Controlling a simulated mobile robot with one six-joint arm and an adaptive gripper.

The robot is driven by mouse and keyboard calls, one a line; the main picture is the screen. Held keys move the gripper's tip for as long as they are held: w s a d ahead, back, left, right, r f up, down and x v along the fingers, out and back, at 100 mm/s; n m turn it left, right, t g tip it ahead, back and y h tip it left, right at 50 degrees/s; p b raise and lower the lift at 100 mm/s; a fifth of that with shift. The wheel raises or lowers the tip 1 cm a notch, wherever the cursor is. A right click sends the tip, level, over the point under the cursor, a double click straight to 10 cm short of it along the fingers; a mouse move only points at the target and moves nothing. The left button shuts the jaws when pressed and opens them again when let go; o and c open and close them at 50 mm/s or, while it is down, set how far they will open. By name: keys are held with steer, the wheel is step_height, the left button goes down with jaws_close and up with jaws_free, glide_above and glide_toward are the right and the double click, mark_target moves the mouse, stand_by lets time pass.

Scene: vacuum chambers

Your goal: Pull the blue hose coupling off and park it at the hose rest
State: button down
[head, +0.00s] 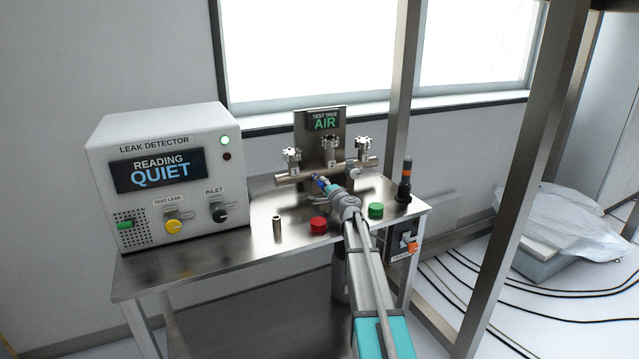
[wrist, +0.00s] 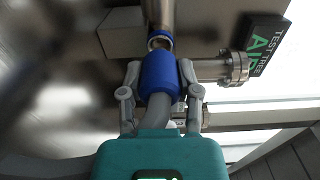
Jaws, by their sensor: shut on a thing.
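The blue hose coupling (wrist: 160,74) sits between the fingers of my gripper (wrist: 160,82) in the wrist view, one finger against each side. My gripper is shut on it. A metal pipe end with a pale ring (wrist: 160,40) is directly ahead of the coupling, in line with it. I cannot tell whether the two are still joined. In the head view the blue coupling (head: 318,183) shows small at the front of the test tree (head: 325,172), with my gripper (head: 326,187) behind it. A grey hose (wrist: 166,112) runs back from the coupling. I cannot pick out the hose rest.
The leak detector (head: 165,180) stands left on the steel table (head: 200,262). A small metal post (head: 277,227), a red button (head: 318,225), a green button (head: 376,210) and a signal lamp (head: 405,180) stand near my arm. A frame post (head: 515,190) rises at right.

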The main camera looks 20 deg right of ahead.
steer(key=shift+s, duration=0.65)
steer(key=shift+s, duration=0.7)
steer(key=shift+s, duration=0.3)
steer(key=shift+s+a+r+p, duration=0.1)
steer(key=shift+r+p, duration=0.05)
steer(key=shift+p, duration=0.2)
stand_by(0.9)
